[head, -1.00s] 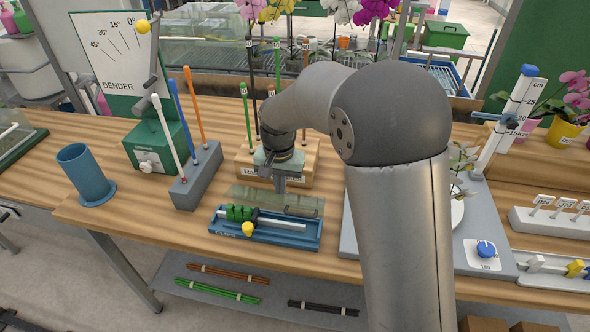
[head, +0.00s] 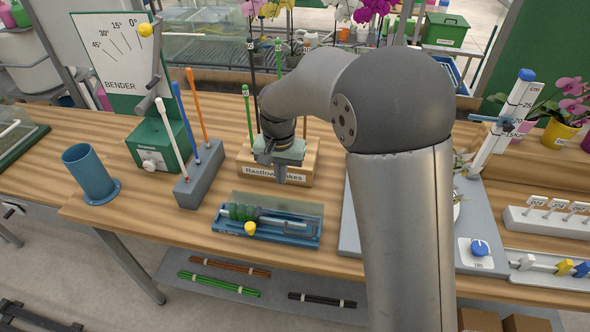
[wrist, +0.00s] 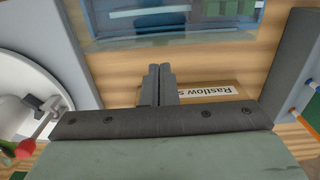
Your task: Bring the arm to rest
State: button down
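My gripper (head: 281,178) hangs in the air in front of the labelled wooden stake box (head: 294,174), above and behind the blue clip tray (head: 290,236). The arm is bent, its upper part reaching left from the grey elbow. In the wrist view the two fingers of my gripper (wrist: 159,84) lie side by side, closed with nothing visible between them. The stake box label (wrist: 215,92) shows just right of the fingers, and part of the blue tray (wrist: 245,22) lies beyond them.
A grey block (head: 199,183) with coloured rods and the green bender (head: 160,146) stand left. A blue cup (head: 88,173) is farther left. A grey scale base (head: 480,218) and height gauge (head: 508,120) stand right. Stakes rise from the box close around the arm.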

dwell(0.4)
jog(key=s+d+r+n, duration=0.1)
jog(key=s+d+r, duration=0.5)
jog(key=s+d, duration=0.85)
jog(key=s, duration=0.4)
jog(key=s+d+f+n, duration=0.1)
jog(key=s+d, duration=0.3)
jog(key=s, duration=0.2)
jog(key=shift+s+f+t, duration=0.3)
jog(key=shift+s, duration=0.05)
